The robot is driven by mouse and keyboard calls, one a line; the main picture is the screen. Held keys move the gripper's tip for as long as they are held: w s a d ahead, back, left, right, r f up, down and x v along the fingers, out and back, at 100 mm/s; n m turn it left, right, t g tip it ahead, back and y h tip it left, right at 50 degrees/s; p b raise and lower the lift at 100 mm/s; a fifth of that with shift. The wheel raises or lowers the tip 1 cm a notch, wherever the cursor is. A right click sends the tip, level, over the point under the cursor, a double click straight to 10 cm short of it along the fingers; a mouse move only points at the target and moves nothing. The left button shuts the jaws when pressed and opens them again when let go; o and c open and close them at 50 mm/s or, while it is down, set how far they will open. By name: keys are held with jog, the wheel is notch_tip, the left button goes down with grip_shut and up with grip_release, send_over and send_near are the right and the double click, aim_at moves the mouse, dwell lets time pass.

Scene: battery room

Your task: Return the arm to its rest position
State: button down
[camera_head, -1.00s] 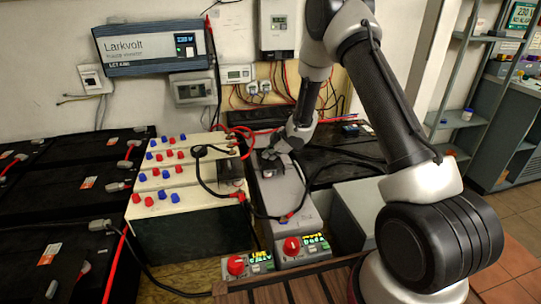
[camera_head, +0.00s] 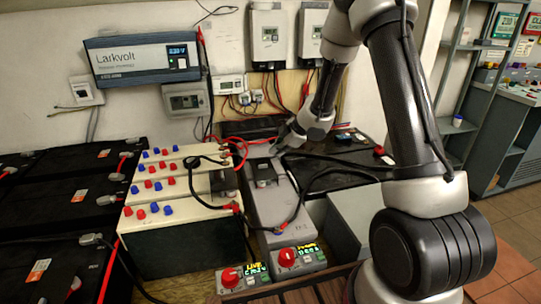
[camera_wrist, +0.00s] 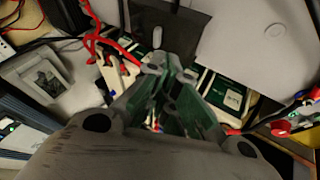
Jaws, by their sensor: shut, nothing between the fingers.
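My arm reaches down from the upper right in the head view. My gripper (camera_head: 284,145) is at its end, above and behind the long grey unit (camera_head: 269,200) with the black connector (camera_head: 264,171) on its top. In the wrist view my gripper (camera_wrist: 167,72) shows with its fingers together and nothing held between them. The fingertips look apart from the connector, though the exact gap is hard to judge.
Cream battery blocks (camera_head: 177,192) with red and blue caps stand left of the grey unit. Two control boxes with red knobs (camera_head: 287,257) sit in front. The Larkvolt inverter (camera_head: 142,62) and meters hang on the wall. Cables loop around the gripper. A shelf (camera_head: 462,90) stands right.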

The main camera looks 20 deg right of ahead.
jog(key=s+d+f+m+g+h, duration=0.25)
jog(key=s+d+m+h, duration=0.2)
jog(key=d, duration=0.55)
jog(key=s+d+r+m+g+h, duration=0.1)
jog(key=s+d+r+m, duration=0.25)
jog(key=s, duration=0.25)
jog(key=s+d+r+m+g+h, duration=0.1)
jog(key=s+d+r+m+h, duration=0.1)
jog(key=s+d+r, duration=0.25)
jog(key=s+a+r+m+t+y, duration=0.1)
jog(key=s+a+r+m, duration=0.2)
jog(key=s+r, duration=0.6)
jog(key=s+a+r+m+t+y, duration=0.2)
jog(key=s+r, duration=0.8)
jog(key=s, duration=0.5)
jog(key=shift+s+a+m, duration=0.4)
jog(key=shift+a+m, duration=0.4)
jog(key=shift+a, duration=0.05)
